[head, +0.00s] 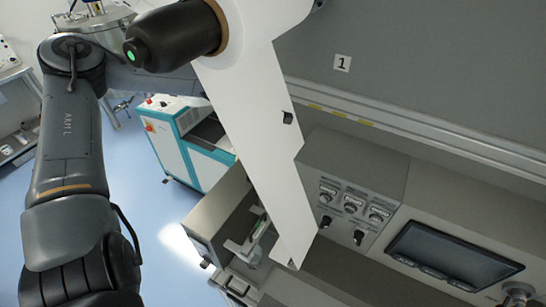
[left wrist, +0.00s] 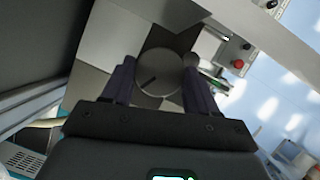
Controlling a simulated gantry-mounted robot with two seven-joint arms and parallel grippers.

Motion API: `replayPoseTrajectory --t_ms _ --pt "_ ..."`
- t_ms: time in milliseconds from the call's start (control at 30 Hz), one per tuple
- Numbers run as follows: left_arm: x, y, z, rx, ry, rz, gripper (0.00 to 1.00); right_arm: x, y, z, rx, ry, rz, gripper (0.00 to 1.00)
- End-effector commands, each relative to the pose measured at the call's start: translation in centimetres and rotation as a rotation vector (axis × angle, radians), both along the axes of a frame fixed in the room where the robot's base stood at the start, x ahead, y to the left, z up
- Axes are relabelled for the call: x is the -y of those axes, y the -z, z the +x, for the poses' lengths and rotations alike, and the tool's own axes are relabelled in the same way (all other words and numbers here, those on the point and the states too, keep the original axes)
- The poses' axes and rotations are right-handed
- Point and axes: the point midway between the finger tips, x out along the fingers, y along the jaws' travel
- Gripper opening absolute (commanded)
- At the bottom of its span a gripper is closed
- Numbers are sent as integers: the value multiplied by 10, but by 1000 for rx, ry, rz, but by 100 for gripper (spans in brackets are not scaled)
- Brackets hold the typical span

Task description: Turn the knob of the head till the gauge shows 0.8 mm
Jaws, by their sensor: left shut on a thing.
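In the left wrist view a round dark grey knob (left wrist: 158,72) with a dark line on its face sits between the two fingers of my left gripper (left wrist: 158,88). The fingers flank the knob on both sides and are shut on it. In the head view my left arm rises along the left side and passes behind a white roll; its gripper and the held knob are hidden there. I cannot make out which dial is the gauge, and no 0.8 mm reading is legible. My right gripper is in neither view.
A white web (head: 245,120) runs down from the roll past a grey panel (head: 350,170) with several small dials and black knobs. A dark screen (head: 440,255) is at lower right. A white and teal cabinet (head: 185,140) stands on the open blue floor (head: 140,210).

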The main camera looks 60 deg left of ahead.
Motion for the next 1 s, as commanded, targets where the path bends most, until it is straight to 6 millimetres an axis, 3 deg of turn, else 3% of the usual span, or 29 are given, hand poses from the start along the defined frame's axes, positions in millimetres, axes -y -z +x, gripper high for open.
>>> replayPoseTrajectory --t_ms 267,1000 --pt "2 0 0 4 -162 0 28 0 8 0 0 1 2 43" --pt "6 1 -1 1 -814 0 28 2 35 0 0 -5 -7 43"
